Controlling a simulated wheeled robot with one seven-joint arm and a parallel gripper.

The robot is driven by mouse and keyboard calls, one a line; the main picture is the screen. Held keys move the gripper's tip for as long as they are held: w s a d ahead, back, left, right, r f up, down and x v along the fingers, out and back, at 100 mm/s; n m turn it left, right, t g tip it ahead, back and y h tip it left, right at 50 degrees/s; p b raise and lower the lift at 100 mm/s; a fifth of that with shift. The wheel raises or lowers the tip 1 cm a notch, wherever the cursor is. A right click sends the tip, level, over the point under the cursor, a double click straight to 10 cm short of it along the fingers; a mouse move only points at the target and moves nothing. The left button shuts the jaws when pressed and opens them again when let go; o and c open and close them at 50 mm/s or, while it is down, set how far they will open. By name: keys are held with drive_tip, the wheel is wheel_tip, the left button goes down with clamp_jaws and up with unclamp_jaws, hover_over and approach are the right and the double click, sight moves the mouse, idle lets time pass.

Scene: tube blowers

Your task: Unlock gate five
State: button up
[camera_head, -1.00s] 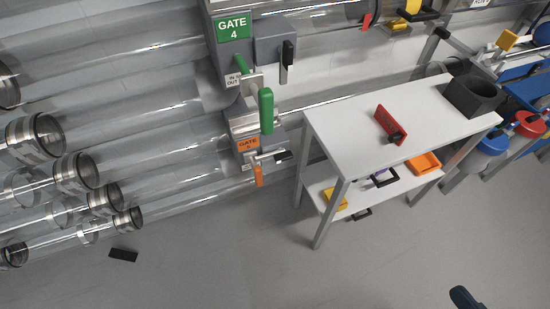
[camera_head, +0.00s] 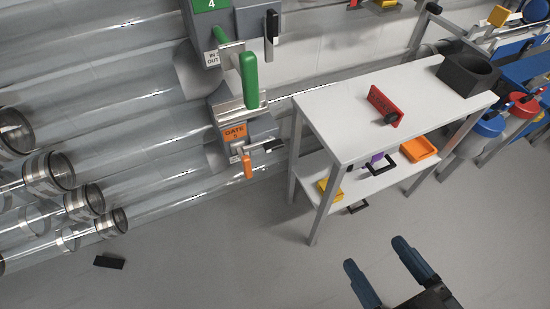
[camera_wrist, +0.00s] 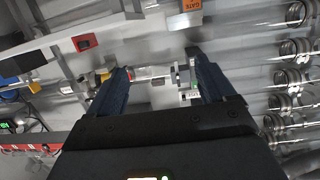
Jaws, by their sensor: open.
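Gate five is a grey housing (camera_head: 217,118) with an orange label (camera_head: 235,132) on the pipes, left of the table. An orange handle (camera_head: 247,165) hangs below the label, and a black-ended lever (camera_head: 265,146) sticks out to its right. In the wrist view an orange gate label (camera_wrist: 190,6) shows at the top edge. My gripper (camera_head: 374,262) is at the bottom right of the head view, its two blue fingers apart and nothing between them. It is well away from the gate, on the near side of the table. The wrist view also shows the open fingers (camera_wrist: 160,68).
Gate four, with a green label (camera_head: 210,5) and green handle (camera_head: 249,80), is just above gate five. A white table (camera_head: 350,135) with a red block (camera_head: 384,105) and a dark bin (camera_head: 468,75) stands to the right. Open floor (camera_head: 220,250) lies in front.

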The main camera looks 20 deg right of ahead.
drive_tip(key=w+a+f+t+b, duration=0.1)
drive_tip(key=w+f+b, duration=0.6)
drive_tip(key=w+f, duration=0.55)
drive_tip(key=t+b, duration=0.1)
drive_tip(key=b, duration=0.5)
approach(275, 148)
drive_tip(key=shift+n+y, duration=0.4)
drive_tip(key=shift+w+d+f+b, duration=0.1)
drive_tip(key=shift+w+b, duration=0.45)
drive_tip(key=shift+w, duration=1.8)
drive_tip(key=shift+w+f+b, duration=0.1)
drive_tip(key=shift+w+b, duration=0.45)
drive_tip(key=shift+w, duration=1.8)
drive_tip(key=shift+c, duration=0.5)
drive_tip(key=c, duration=1.4)
